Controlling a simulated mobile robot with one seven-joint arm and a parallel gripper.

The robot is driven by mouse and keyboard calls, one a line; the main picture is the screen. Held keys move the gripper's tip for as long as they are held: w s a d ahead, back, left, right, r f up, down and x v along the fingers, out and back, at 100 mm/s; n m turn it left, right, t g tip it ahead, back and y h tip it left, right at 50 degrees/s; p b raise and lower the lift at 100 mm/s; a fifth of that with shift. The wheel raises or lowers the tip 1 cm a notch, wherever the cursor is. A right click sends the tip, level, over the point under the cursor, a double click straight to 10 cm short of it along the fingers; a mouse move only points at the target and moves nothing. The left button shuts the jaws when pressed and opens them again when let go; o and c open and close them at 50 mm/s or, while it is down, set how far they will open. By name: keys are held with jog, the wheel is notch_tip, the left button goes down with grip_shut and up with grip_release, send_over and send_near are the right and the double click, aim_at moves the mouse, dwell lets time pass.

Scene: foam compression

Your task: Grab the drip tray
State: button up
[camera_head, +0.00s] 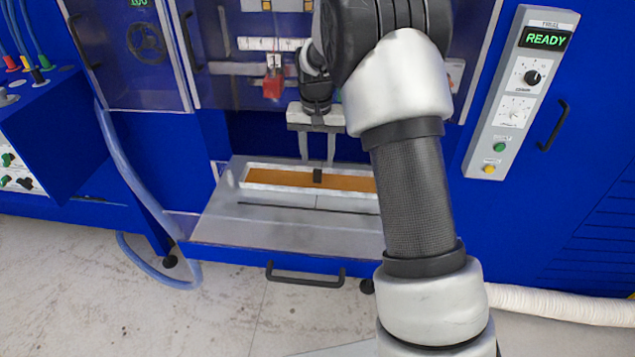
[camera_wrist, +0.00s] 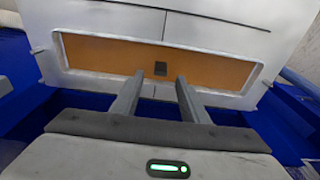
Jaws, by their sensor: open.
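The drip tray (camera_head: 278,178) appears as a long, narrow, white-rimmed tray with an orange-brown inside, set at the base of the blue machine. It also shows in the wrist view (camera_wrist: 220,68), spanning most of the width. Nothing is held. Whether the fingertips touch the tray cannot be told.
A grey shelf (camera_head: 290,225) extends in front of the tray, with a black handle (camera_head: 305,276) below. A clear hose (camera_head: 130,170) hangs at the left. The control panel (camera_head: 520,90) at the right reads READY. Blue machine walls flank the opening.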

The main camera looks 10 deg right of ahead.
aim_at(317, 170)
jog(key=shift+w+f, duration=0.15)
jog(key=shift+f, duration=1.2)
jog(key=shift+w+f, duration=0.1)
jog(key=shift+f, duration=1.25)
jog(key=shift+r, duration=0.1)
grip_shut()
